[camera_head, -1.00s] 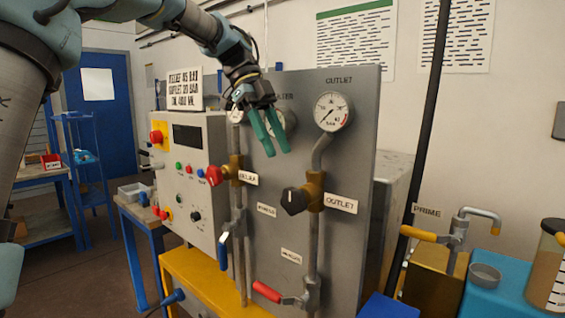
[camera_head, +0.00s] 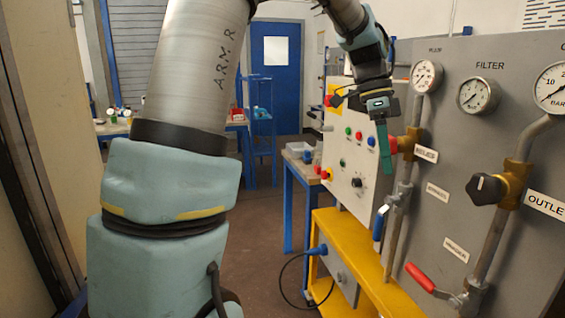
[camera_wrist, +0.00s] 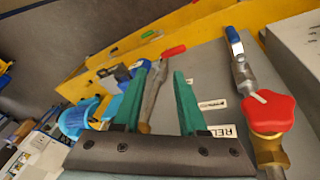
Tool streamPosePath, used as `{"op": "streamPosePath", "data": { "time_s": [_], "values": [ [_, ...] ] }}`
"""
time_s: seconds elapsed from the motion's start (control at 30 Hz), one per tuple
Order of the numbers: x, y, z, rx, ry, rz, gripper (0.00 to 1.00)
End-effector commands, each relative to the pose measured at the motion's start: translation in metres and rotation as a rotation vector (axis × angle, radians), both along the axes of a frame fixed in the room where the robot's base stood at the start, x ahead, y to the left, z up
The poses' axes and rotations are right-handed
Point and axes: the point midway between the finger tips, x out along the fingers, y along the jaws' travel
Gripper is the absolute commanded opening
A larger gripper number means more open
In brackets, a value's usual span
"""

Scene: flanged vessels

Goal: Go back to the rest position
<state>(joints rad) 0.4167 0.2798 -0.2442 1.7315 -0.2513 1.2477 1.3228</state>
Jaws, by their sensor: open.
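My gripper (camera_head: 384,146) hangs from my arm with its green fingers pointing down, in front of the grey valve panel (camera_head: 475,150) near the red knob labelled RELIEF. In the wrist view the two green fingers (camera_wrist: 167,98) stand apart with nothing between them. The red knob (camera_wrist: 268,112) lies to the right of the fingers there, apart from them. In the head view the red knob (camera_head: 393,145) is partly hidden behind the fingers.
A white control box (camera_head: 350,165) stands left of the panel on a yellow stand (camera_head: 335,225). A black knob (camera_head: 486,188) and red-handled lever (camera_head: 419,277) stick out from the panel. A cable (camera_head: 283,285) loops near the floor.

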Motion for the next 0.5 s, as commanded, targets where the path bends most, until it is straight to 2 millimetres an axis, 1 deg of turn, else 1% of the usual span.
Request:
{"op": "streamPosePath", "data": {
  "time_s": [0.03, 0.07, 0.1, 0.13, 0.17, 0.2, 0.23, 0.27, 0.3, 0.4, 0.5],
  "values": [
    [0.009, 0.034, -0.020, 0.056, -0.015, 0.185, 0.41],
    [0.013, 0.051, -0.031, 0.084, -0.026, 0.295, 0.41],
    [0.017, 0.076, -0.045, 0.120, -0.040, 0.443, 0.41],
    [0.019, 0.095, -0.055, 0.143, -0.050, 0.552, 0.41],
    [0.020, 0.114, -0.066, 0.165, -0.060, 0.662, 0.41],
    [0.019, 0.139, -0.078, 0.189, -0.071, 0.805, 0.41],
    [0.017, 0.157, -0.087, 0.204, -0.080, 0.912, 0.41],
    [0.014, 0.174, -0.096, 0.218, -0.087, 1.014, 0.41],
    [0.008, 0.196, -0.106, 0.230, -0.095, 1.144, 0.41],
    [-0.008, 0.240, -0.127, 0.244, -0.109, 1.424, 0.41],
    [-0.025, 0.269, -0.141, 0.242, -0.111, 1.624, 0.41]
  ]
}}
